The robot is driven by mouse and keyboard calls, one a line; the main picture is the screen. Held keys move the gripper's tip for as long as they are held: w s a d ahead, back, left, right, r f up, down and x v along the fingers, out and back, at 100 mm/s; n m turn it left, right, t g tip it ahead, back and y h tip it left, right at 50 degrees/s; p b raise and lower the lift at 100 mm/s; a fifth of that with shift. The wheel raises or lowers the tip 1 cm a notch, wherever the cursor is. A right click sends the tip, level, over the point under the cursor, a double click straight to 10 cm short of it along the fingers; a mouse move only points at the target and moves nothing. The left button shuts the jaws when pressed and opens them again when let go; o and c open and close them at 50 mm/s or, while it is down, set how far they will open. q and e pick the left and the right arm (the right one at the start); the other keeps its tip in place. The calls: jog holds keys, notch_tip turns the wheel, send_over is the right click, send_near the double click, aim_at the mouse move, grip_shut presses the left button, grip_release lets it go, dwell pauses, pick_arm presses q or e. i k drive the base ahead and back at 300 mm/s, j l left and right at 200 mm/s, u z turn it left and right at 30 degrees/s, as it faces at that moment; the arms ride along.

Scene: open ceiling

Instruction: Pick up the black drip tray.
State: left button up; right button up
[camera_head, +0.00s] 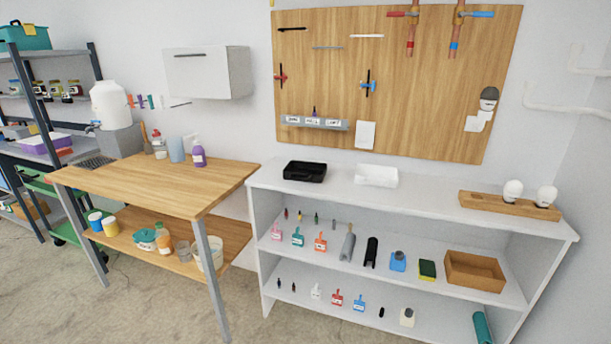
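A black tray (305,171), shallow and rectangular, sits on the white top of the shelf unit, near its left end. A dark grid-like flat piece (94,163) lies at the left, below the water container; I cannot tell exactly what it is. Neither of my grippers is in view, and nothing touches the black tray.
A white tray (376,176) stands right of the black one. A wooden holder with bulbs (509,205) is at the right end of the white shelf unit (430,197). A wooden table (165,183) stands left, bottles at its back. Concrete floor in front is clear.

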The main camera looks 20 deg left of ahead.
aim_at(303, 171)
jog(key=z, duration=0.2)
jog(key=i+j+z, duration=0.1)
jog(key=j+z, duration=0.65)
jog(key=z, duration=0.15)
jog(key=j+z, duration=0.5)
jog(key=l, duration=0.1)
